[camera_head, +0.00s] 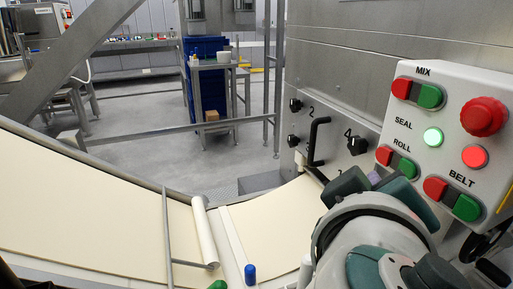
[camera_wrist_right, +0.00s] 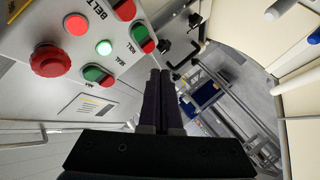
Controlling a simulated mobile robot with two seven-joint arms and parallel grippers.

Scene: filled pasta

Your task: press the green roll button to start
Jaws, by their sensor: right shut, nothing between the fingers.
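The control panel (camera_head: 450,140) is at the right in the head view. The green roll button (camera_head: 407,168) is at the right of its red partner (camera_head: 384,155), under the ROLL label. In the right wrist view the panel is turned round, and the green roll button (camera_wrist_right: 138,33) shows up and left of the fingertips. My right gripper (camera_wrist_right: 160,76) is shut and empty, with its fingers side by side. It appears apart from the button; the exact gap is unclear. In the head view my right arm covers the area below the panel. My left gripper is not in view.
Close by are the red and green belt buttons (camera_head: 451,196), the mix buttons (camera_head: 417,92), a lit green lamp (camera_head: 433,137), a lit red lamp (camera_head: 475,157) and a red mushroom knob (camera_head: 484,116). A black crank handle (camera_head: 317,140) stands left of the panel. Pasta sheet (camera_head: 90,215) lies left.

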